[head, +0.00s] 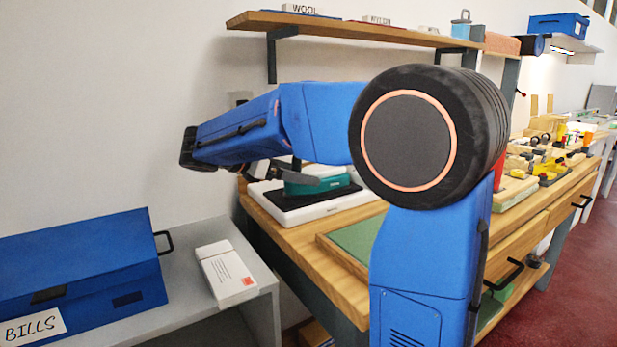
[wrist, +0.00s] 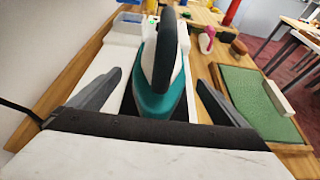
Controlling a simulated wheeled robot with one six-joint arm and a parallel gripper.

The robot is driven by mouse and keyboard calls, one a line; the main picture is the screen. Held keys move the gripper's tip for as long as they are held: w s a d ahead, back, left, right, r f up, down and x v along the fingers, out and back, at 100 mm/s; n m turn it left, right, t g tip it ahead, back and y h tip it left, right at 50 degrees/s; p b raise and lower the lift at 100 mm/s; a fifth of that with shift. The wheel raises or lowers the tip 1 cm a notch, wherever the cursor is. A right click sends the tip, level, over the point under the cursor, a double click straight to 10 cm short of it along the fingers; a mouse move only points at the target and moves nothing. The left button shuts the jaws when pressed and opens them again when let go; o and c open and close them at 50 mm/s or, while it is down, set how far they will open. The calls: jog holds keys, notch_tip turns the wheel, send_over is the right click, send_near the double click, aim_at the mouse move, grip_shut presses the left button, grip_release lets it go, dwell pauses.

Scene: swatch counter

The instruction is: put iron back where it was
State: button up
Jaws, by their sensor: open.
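The iron (head: 322,184) is teal and white with a black handle. In the head view it sits on a black pad in a white stand (head: 330,212) at the bench's left end. In the wrist view the iron (wrist: 157,97) lies between the two grey fingers of my gripper (wrist: 160,82). The fingers are spread wide, with a gap visible on both sides of the iron.
A green mat (wrist: 258,103) lies right of the stand. A wall shelf (head: 370,32) runs above the bench. A blue box (head: 80,270) and a white carton (head: 226,272) stand on a low grey unit at left. Blocks and tools crowd the bench's far end.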

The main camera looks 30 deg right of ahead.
jog(key=shift+v, duration=2.3)
